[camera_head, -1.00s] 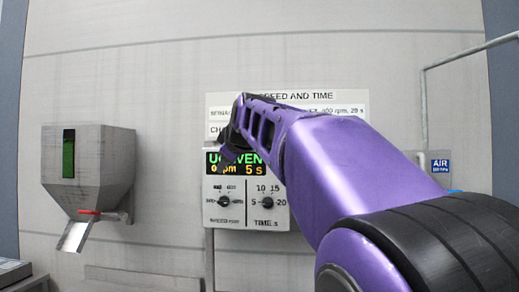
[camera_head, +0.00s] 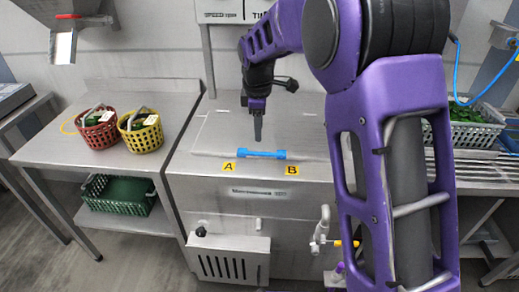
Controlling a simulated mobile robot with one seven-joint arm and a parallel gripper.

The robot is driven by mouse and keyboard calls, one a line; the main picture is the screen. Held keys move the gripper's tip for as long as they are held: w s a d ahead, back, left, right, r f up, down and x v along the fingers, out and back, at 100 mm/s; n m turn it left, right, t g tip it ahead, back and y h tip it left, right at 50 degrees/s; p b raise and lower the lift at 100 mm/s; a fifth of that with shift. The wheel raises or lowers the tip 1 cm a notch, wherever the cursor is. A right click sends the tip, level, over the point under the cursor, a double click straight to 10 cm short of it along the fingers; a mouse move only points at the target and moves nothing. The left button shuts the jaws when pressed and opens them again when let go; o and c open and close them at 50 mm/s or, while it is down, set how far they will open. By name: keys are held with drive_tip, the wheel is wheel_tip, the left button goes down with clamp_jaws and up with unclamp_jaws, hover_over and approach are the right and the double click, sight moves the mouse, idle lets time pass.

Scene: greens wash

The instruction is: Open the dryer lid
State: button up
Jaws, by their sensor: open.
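The dryer lid (camera_head: 215,136) is a flat steel panel on top of the steel dryer. It lies level and looks closed. A blue bar handle (camera_head: 264,154) runs along its front edge, above yellow labels A and B. My gripper (camera_head: 257,138) points down just behind and above the handle, near its left half. The jaws are open and hold nothing. They appear in line with the handle, but I cannot tell how far above it they are. My purple arm hides the right part of the lid.
A red basket (camera_head: 97,127) and a yellow basket (camera_head: 140,131) of greens stand on the left table. A green crate (camera_head: 116,193) sits on its shelf. A grey crate of greens (camera_head: 465,128) stands at right. A valve (camera_head: 321,235) projects from the dryer's front.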

sight(259, 154)
drive_tip(key=f, duration=0.3)
drive_tip(key=w+f, duration=0.1)
drive_tip(key=f, duration=0.2)
drive_tip(key=f+b, duration=0.1)
drive_tip(key=f, duration=0.2)
drive_tip(key=shift+w+f, duration=0.15)
drive_tip(key=shift+w, duration=0.25)
clamp_jaws()
idle(0.8)
